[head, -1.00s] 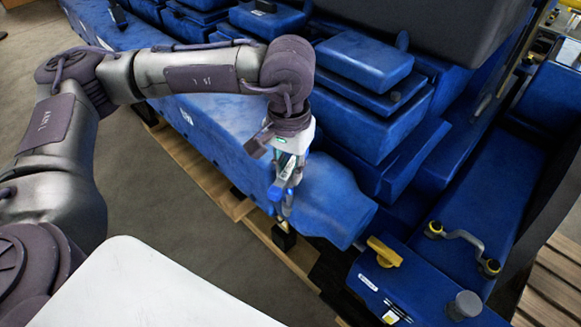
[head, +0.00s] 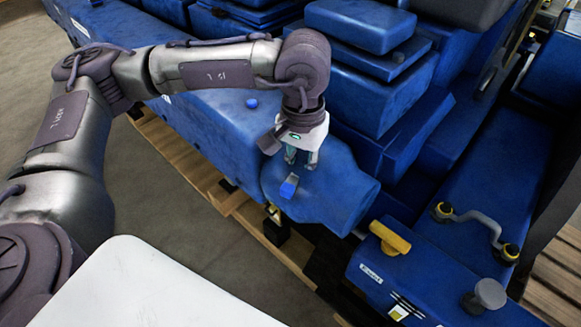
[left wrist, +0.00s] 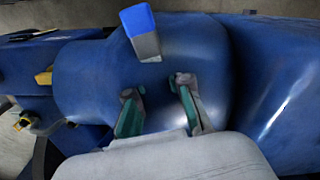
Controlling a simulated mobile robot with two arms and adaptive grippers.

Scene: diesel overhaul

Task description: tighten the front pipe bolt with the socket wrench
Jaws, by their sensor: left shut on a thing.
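The socket wrench shows as a short piece with a blue end and a grey shank, over the blue engine's rounded front end, in the head view (head: 288,187) and in the left wrist view (left wrist: 140,32). My left gripper (head: 301,163) hangs above that rounded end and is shut on the wrench. Its two fingers stand apart in the left wrist view (left wrist: 158,97), and the blue-and-grey piece shows just beyond their tips. Where the fingers touch it is not clear. The front pipe bolt cannot be made out. My right gripper is not in view.
The blue engine (head: 210,130) rests on a wooden pallet (head: 208,180). A small blue piece (head: 251,103) lies on its top. A yellow handle (head: 390,237), a grey knob (head: 490,293) and a curved grab handle (head: 475,222) stick up at the right. Bare floor lies at the left.

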